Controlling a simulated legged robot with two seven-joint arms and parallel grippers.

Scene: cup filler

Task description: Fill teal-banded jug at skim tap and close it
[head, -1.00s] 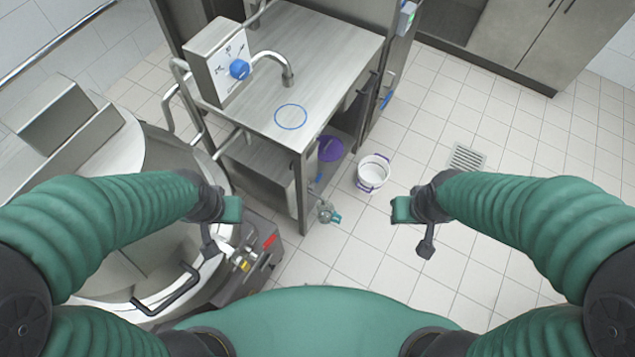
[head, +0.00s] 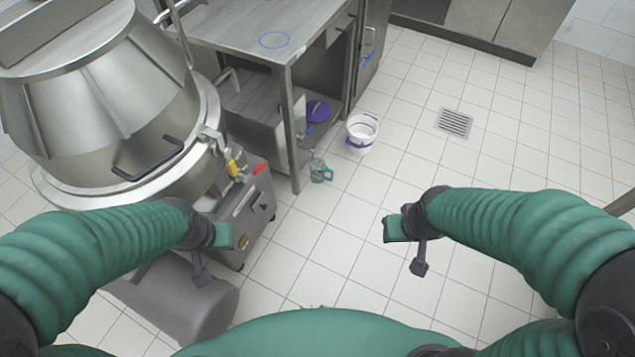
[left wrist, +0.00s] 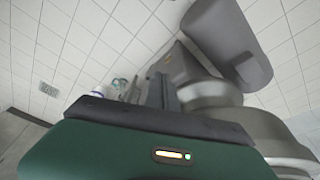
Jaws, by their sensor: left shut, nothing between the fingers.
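The teal-banded jug (head: 320,170) stands on the floor beside the table's front leg, with its handle to the right. It also shows small in the left wrist view (left wrist: 120,84).
A steel table (head: 232,38) bears a blue ring mark (head: 275,40). A purple lid (head: 318,111) lies on its lower shelf. A white bucket (head: 361,134) stands behind the jug. A large steel vessel (head: 115,85) and grey machine (head: 246,205) are left. Floor on the right is clear, with a drain (head: 454,122).

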